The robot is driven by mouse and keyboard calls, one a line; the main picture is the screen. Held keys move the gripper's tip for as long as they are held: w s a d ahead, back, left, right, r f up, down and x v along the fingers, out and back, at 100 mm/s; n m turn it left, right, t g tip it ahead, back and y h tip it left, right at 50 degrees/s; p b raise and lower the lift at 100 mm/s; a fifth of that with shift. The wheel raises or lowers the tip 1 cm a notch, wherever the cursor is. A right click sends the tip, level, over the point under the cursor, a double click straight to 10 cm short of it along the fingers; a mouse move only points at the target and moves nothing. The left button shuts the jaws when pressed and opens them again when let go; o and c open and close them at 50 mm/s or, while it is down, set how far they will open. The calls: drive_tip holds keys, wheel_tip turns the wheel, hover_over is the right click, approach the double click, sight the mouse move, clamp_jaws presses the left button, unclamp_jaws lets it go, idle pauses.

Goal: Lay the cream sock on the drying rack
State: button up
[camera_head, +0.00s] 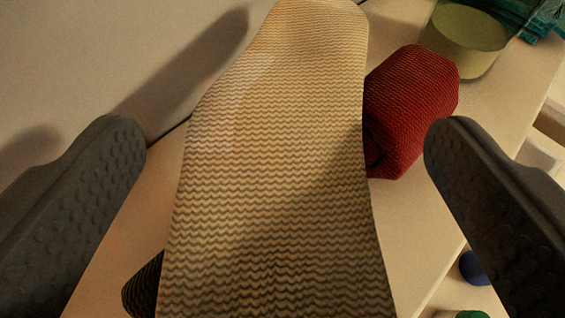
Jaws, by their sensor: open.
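The cream sock (275,170) is a long knitted piece that fills the middle of the view, with its narrower end toward the top. My gripper (285,145) is open, with one dark finger on each side of the sock. Gaps show between both fingertips and the sock. The lower end of the sock runs out of the picture. I see no drying rack that I can make out in this view.
A red rolled knit (415,105) lies right of the sock, near the right finger. A yellow-green round thing (465,40) and teal cloth (525,15) are at the top right. A dark item (143,285) shows partly at lower left. A pale wall (110,60) stands behind.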

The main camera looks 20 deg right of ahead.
drive_tip(key=b+v, duration=0.2)
drive_tip(key=v, duration=1)
